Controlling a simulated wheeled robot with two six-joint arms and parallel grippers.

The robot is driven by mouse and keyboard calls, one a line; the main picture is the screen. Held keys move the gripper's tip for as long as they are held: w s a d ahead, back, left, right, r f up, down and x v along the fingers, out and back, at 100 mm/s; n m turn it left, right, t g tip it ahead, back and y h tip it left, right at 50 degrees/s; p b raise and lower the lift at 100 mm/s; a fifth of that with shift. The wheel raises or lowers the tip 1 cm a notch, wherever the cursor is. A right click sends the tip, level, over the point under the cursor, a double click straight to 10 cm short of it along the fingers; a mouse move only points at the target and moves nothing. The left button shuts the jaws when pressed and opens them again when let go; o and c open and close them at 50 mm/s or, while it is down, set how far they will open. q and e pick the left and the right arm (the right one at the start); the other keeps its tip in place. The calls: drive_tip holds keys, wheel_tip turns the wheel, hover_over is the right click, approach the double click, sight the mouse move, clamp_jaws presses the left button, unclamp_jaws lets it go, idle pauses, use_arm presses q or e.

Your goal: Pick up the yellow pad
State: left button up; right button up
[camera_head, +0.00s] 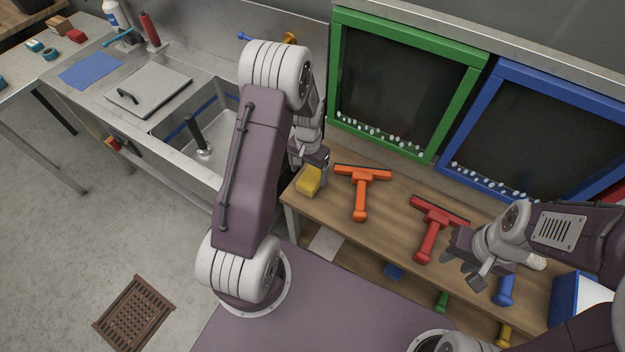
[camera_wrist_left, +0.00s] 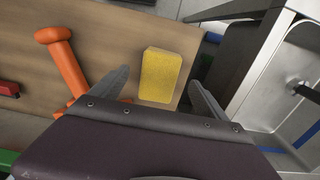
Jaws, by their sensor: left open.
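The yellow pad (camera_head: 308,181) lies on the left end of the wooden table, close to its edge. In the left wrist view the pad (camera_wrist_left: 160,75) sits between and beyond my two fingers. My left gripper (camera_head: 318,168) is just above the pad and partly covers it; it is open and empty, and its fingers (camera_wrist_left: 158,88) spread on either side of the pad. My right gripper (camera_head: 474,272) is over the right part of the table near a red squeegee, and its fingers look apart with nothing between them.
An orange squeegee (camera_head: 361,190) lies right of the pad, a red squeegee (camera_head: 432,228) further right. A steel sink (camera_head: 225,135) adjoins the table's left end. Green (camera_head: 400,85) and blue (camera_head: 535,130) frames stand behind. A blue bin (camera_head: 566,298) is at the right.

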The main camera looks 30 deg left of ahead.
sight(309, 179)
use_arm(q)
wheel_tip(309, 179, down, 6)
drive_tip(key=shift+f+p, duration=0.1)
drive_tip(key=shift+p, duration=0.3)
drive_tip(key=c, duration=1.5)
drive_tip(key=shift+o, duration=0.2)
drive_tip(key=shift+r, duration=0.2)
drive_tip(key=shift+w+r, duration=0.1)
drive_tip(key=shift+r, duration=0.2)
drive_tip(key=r, duration=0.2)
drive_tip(key=d+r, duration=0.1)
drive_tip(key=r, duration=0.1)
drive_tip(key=shift+d+b, duration=0.1)
drive_tip(key=shift+b, duration=0.3)
drive_tip(key=w+d+r+b, duration=0.1)
drive_tip(key=d+r, duration=0.5)
drive_tip(key=d, duration=0.4)
drive_tip(key=shift+d+r, duration=0.15)
drive_tip(key=shift+d, duration=0.05)
drive_tip(key=shift+w, duration=0.1)
